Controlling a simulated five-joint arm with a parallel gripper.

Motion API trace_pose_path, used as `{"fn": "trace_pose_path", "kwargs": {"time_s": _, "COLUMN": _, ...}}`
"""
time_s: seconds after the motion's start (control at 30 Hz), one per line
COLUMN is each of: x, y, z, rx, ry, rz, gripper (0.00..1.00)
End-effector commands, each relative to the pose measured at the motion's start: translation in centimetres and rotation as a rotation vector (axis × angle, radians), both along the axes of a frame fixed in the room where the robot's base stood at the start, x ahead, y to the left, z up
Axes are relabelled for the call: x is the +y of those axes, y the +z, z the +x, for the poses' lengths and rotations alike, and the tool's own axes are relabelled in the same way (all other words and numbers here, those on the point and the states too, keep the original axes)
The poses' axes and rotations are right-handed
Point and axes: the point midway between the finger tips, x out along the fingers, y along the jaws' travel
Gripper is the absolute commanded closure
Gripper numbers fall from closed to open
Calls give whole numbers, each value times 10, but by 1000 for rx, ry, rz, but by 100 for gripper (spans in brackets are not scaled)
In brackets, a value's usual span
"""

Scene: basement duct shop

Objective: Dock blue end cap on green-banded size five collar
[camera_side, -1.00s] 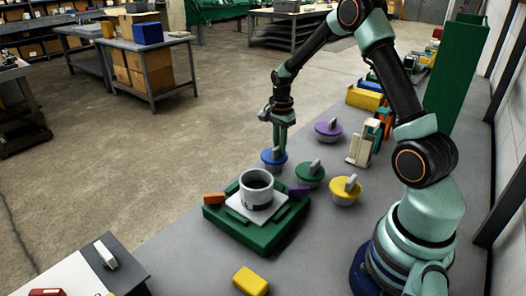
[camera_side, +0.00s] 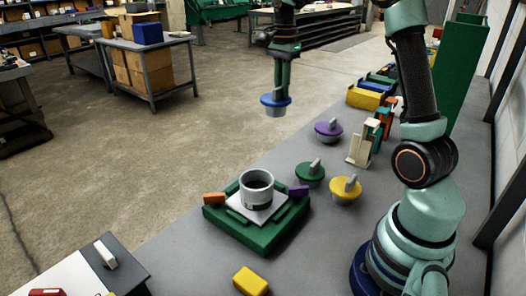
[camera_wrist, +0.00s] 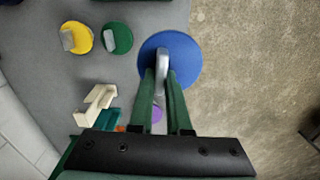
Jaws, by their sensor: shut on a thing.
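The blue end cap (camera_side: 275,101) hangs level in the air in the side view, its grey plug underneath. My gripper (camera_side: 280,88) is shut on its upright grey tab; the wrist view shows the fingers (camera_wrist: 164,78) on either side of the tab, over the blue disc (camera_wrist: 187,60). The collar (camera_side: 257,188) is a grey open-topped ring standing on a pale plate on the green base (camera_side: 244,236). It is below and left of the cap, well apart from it. A dark mark shows low on the collar; I cannot make out a green band.
Green (camera_side: 310,173), yellow (camera_side: 345,188) and purple (camera_side: 328,130) caps stand on the bench right of the collar. Orange (camera_side: 214,198) and purple blocks (camera_side: 298,191) flank the collar. A yellow block (camera_side: 250,281) lies in front. A cream bracket (camera_side: 360,150) stands further right.

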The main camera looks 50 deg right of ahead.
Motion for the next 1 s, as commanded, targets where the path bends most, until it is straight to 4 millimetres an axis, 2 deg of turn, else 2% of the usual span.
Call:
{"fn": "trace_pose_path", "kwargs": {"time_s": 0.07, "x": 4, "y": 6, "z": 0, "rx": -1, "ry": 7, "rz": 0, "gripper": 100}}
{"fn": "trace_pose_path", "kwargs": {"time_s": 0.17, "x": 19, "y": 7, "z": -2, "rx": -1, "ry": 37, "rz": 0, "gripper": 100}}
{"fn": "trace_pose_path", "kwargs": {"time_s": 0.37, "x": 83, "y": -5, "z": -17, "rx": 0, "ry": 164, "rz": 0, "gripper": 100}}
{"fn": "trace_pose_path", "kwargs": {"time_s": 0.5, "x": 128, "y": -18, "z": -38, "rx": 0, "ry": 261, "rz": 0, "gripper": 100}}
{"fn": "trace_pose_path", "kwargs": {"time_s": 0.6, "x": 152, "y": -27, "z": -53, "rx": -1, "ry": 319, "rz": 0, "gripper": 100}}
{"fn": "trace_pose_path", "kwargs": {"time_s": 0.8, "x": 178, "y": -39, "z": -73, "rx": 0, "ry": 388, "rz": 0, "gripper": 100}}
{"fn": "trace_pose_path", "kwargs": {"time_s": 1.0, "x": 183, "y": -47, "z": -78, "rx": 1, "ry": 401, "rz": 0, "gripper": 100}}
